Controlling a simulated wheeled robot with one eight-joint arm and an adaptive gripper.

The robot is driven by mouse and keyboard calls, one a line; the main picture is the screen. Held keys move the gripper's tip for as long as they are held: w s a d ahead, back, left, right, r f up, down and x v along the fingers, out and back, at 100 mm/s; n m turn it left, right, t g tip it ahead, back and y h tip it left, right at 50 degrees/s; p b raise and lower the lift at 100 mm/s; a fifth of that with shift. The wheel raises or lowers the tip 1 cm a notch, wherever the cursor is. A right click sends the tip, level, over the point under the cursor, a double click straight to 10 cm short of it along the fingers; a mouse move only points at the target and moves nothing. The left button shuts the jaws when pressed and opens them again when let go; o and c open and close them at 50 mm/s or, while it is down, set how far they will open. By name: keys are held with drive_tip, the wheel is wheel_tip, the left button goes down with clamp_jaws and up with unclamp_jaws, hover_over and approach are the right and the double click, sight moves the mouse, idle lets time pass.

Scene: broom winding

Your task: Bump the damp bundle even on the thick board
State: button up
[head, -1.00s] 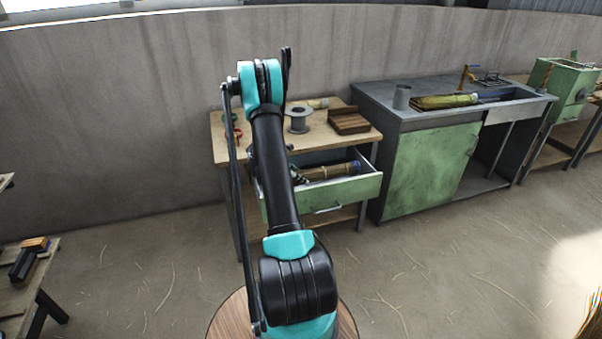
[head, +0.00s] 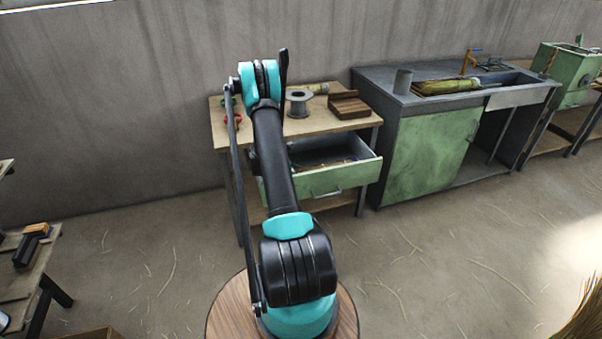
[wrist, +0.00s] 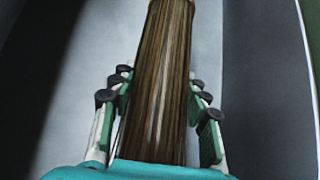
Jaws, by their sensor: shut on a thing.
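My gripper (wrist: 160,82) is in the wrist view, with its finger pads on both sides of a long brown, streaked bundle (wrist: 158,60). In the head view my arm hides the gripper. A thick brown board (head: 349,106) with a raised back part lies on the wooden bench, right of a grey spool. A yellow-green bundle (head: 447,87) lies on the grey sink counter. I cannot tell by sight which bundle is damp.
A green drawer (head: 330,182) stands open under the bench (head: 318,127); thin dark items lie inside. A grey spool (head: 299,104) and a grey cup (head: 403,81) stand on the worktops. A green machine (head: 566,72) is at far right. The bench front has bare room.

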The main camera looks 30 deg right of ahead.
idle(0.3)
drive_tip(key=o, duration=1)
drive_tip(key=shift+o, duration=0.2)
drive_tip(key=v, duration=1.2)
